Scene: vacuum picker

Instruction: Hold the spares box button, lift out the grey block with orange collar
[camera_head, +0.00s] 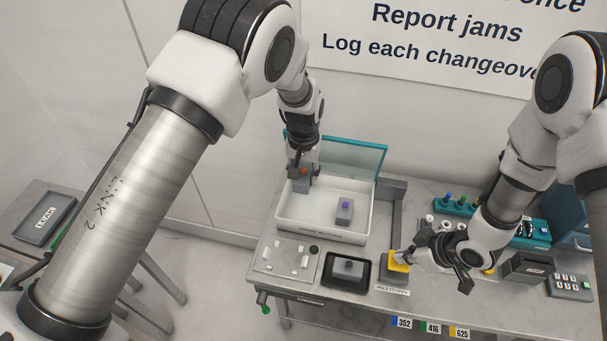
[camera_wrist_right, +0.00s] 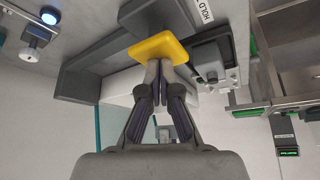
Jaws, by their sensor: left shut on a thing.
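The spares box (camera_head: 320,233) is a white open-topped bin, its clear teal-edged lid (camera_head: 350,157) raised at the back. My left gripper (camera_head: 302,168) reaches into its back left part and is shut on the grey block with orange collar (camera_head: 298,183), which is partly hidden. Whether the block touches the floor I cannot tell. The yellow button (camera_head: 398,263) is at the right of the box, labelled as a hold button. My right gripper (camera_head: 402,256) is at it; in the right wrist view its fingertips (camera_wrist_right: 158,68) are together against the yellow button (camera_wrist_right: 157,46).
A grey block with purple collar (camera_head: 344,212) stands in the box's right part. In front are a black tray (camera_head: 328,281) with a grey piece and a plate with small white parts (camera_head: 285,257). A teal rack (camera_head: 452,207) and dark boxes (camera_head: 527,267) crowd the right side.

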